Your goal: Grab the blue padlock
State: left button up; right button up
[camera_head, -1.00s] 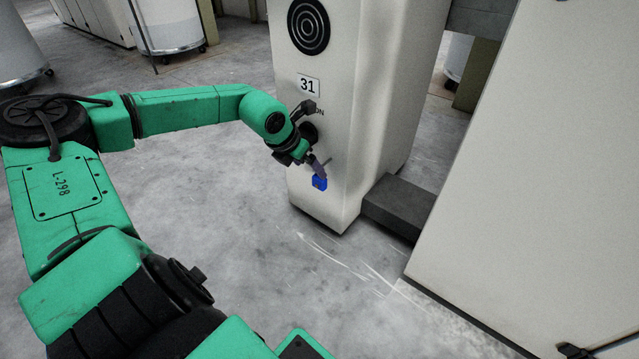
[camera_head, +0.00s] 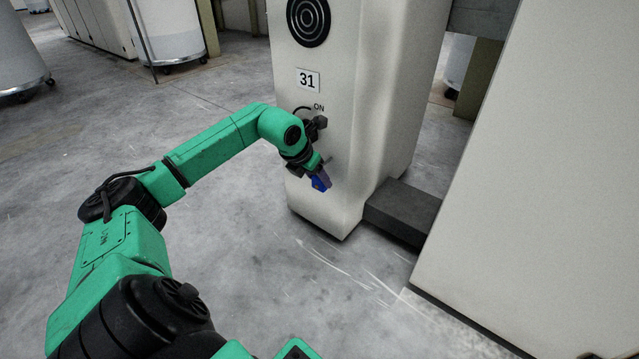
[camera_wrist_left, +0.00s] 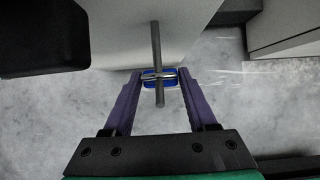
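The blue padlock (camera_head: 318,185) is at the front of the white machine column, low and close to its face. In the left wrist view the padlock (camera_wrist_left: 150,84) hangs at a thin grey rod, which crosses in front of its middle. My left gripper (camera_head: 322,179) is at the padlock and partly covers it in the head view. I cannot make out my right gripper.
The white machine column (camera_head: 345,130) bears a "31" plate (camera_head: 307,81) and a round black grille (camera_head: 308,20). A dark grey block (camera_head: 405,212) joins its base to a large pale cabinet (camera_head: 540,170) on the right. Grey floor (camera_head: 260,250) lies open in front.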

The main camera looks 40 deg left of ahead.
pick_arm(q)
grip_shut()
jog(key=shift+r, duration=0.15)
